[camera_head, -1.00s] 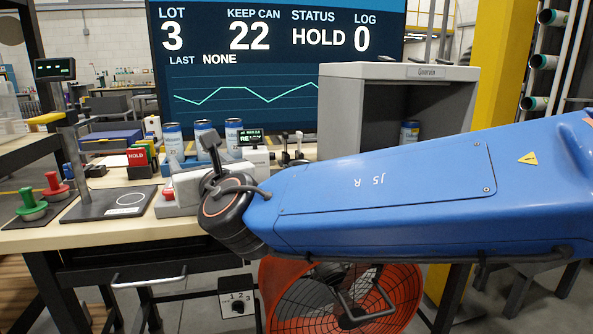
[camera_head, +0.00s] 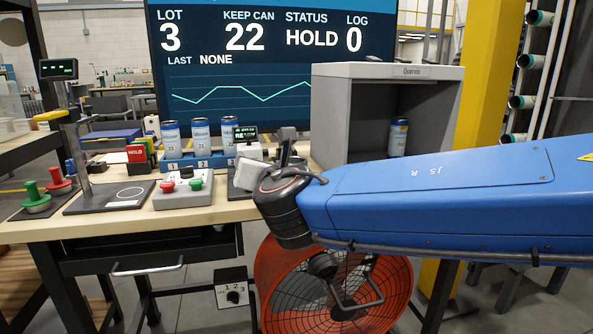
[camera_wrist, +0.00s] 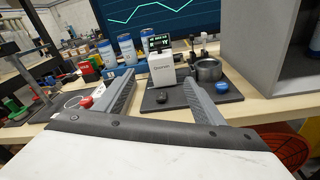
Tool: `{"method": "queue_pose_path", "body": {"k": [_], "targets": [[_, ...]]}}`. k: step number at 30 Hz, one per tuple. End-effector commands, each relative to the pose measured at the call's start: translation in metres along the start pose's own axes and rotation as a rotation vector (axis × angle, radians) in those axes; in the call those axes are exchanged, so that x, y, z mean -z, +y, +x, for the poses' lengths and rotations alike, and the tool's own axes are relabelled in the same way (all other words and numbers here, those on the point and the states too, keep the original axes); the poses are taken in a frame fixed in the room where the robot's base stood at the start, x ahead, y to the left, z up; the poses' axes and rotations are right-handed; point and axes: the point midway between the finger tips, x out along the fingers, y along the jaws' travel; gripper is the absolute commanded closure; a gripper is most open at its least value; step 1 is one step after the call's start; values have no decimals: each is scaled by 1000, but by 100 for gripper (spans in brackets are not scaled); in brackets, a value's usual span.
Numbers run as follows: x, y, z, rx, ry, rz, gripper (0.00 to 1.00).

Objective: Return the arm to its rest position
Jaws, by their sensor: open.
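My gripper shows in the wrist view (camera_wrist: 155,98) with its two grey fingers spread apart and nothing between them. The fingers point over the workbench toward a small white device with a green display (camera_wrist: 160,66). In the head view my blue arm reaches in from the right. Its dark wrist joint and the gripper (camera_head: 285,152) are near the bench's front edge, seen end-on and partly hidden by the wrist. The gripper is apart from the cans and from the grey cabinet.
Several cans (camera_head: 200,134) stand in a blue rack (camera_head: 178,163). One can (camera_head: 398,137) is inside the open grey cabinet (camera_head: 335,115). A button box (camera_head: 184,192) and a stand on a dark plate (camera_head: 110,198) are on the bench (camera_head: 150,222). An orange fan (camera_head: 285,285) is below.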

Motion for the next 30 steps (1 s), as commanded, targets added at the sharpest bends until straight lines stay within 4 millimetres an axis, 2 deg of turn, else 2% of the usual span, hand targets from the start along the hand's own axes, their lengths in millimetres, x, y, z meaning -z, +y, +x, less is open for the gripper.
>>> {"method": "queue_pose_path", "body": {"k": [5,8,12,18,24,30], "targets": [[-9,-86,-9,181,2,242,37],[-9,-146,-24,314,-6,430,37],[-1,-220,-54,493,-36,695,37],[25,-304,-111,735,-110,1079,37],[62,-359,-175,957,-219,1466,37],[106,-384,-235,1151,-351,1858,37]]}}
